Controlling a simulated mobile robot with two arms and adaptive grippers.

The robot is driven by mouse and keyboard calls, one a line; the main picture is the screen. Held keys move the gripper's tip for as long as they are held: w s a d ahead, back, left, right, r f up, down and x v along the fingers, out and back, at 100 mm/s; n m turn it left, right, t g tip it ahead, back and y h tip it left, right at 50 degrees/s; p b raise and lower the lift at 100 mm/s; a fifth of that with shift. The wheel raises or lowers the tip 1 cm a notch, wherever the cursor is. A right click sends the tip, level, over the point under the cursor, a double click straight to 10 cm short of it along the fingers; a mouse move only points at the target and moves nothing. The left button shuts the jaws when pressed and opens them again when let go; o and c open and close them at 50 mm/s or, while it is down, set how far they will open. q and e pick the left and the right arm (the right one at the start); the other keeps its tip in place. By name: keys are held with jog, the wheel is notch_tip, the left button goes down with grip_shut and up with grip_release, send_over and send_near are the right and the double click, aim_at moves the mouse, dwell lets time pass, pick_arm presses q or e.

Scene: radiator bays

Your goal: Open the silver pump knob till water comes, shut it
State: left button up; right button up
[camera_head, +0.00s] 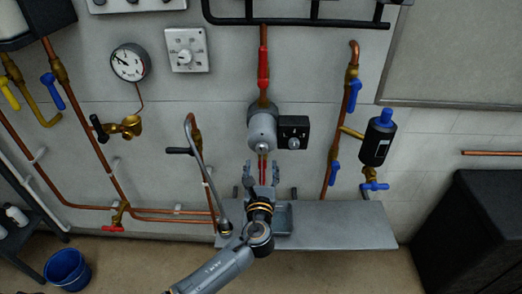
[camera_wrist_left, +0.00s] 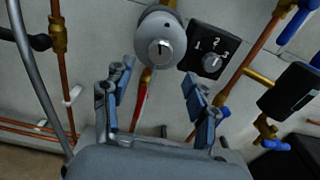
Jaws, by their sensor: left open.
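The grey pump (camera_head: 262,124) sits on a vertical copper pipe on the wall. On its front is a round silver knob with a dark slot (camera_head: 263,147), seen larger in the left wrist view (camera_wrist_left: 159,51). A black box (camera_head: 294,128) on its right has a silver dial (camera_wrist_left: 212,63) among the marks 1, 2 and 3. My left gripper (camera_head: 262,171) is open and empty just below the pump. In the wrist view its fingers (camera_wrist_left: 158,85) stand apart, below and either side of the slotted knob, touching nothing visible. No water shows. My right gripper is not in view.
A grey shelf (camera_head: 335,225) with a small basin runs under the pump. A curved grey spout pipe (camera_head: 193,150) stands left of my gripper. Blue-handled valves and a black cylinder (camera_head: 377,140) are to the right. A gauge (camera_head: 130,62) hangs upper left.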

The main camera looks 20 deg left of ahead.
aim_at(262, 151)
pick_arm(q)
jog(key=x, duration=0.7)
jog(key=shift+w+f, duration=0.1)
jog(key=shift+f, duration=0.05)
jog(key=c, duration=1.2)
